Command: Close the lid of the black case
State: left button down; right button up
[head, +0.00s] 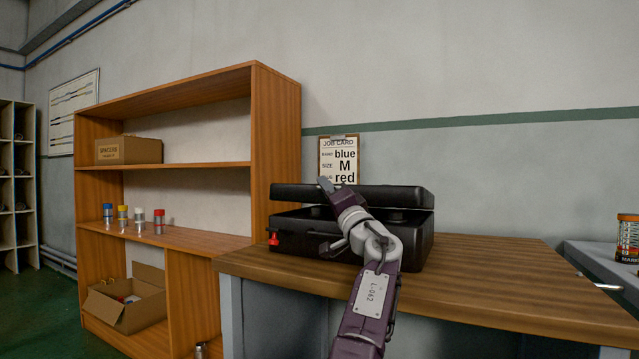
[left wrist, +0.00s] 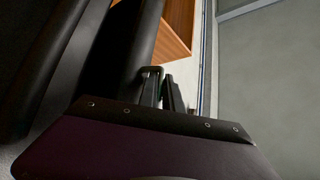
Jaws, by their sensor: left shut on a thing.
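The black case (head: 302,233) stands on the wooden workbench, with a red part at its front left corner. Its lid (head: 388,195) is lowered nearly flat, with a narrow gap between lid and base; dark shapes show in the gap. My left gripper (head: 327,185) reaches across the case front to the lid's front edge and is shut on the lid. In the left wrist view the fingers (left wrist: 163,88) are at the dark edge of the lid (left wrist: 146,40). The exact contact is hard to see there. My right gripper is in neither view.
The wooden workbench (head: 480,285) has free room right of the case. A job card (head: 339,160) hangs behind the case. A wooden shelf (head: 275,150) with several capped jars and cardboard boxes stands left. A labelled can (head: 627,240) stands at far right.

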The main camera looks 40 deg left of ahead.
pick_arm(q)
jog(key=shift+s+f, duration=0.1)
jog(key=shift+f, duration=0.1)
dwell(0.3)
jog(key=c, duration=1.8)
grip_release()
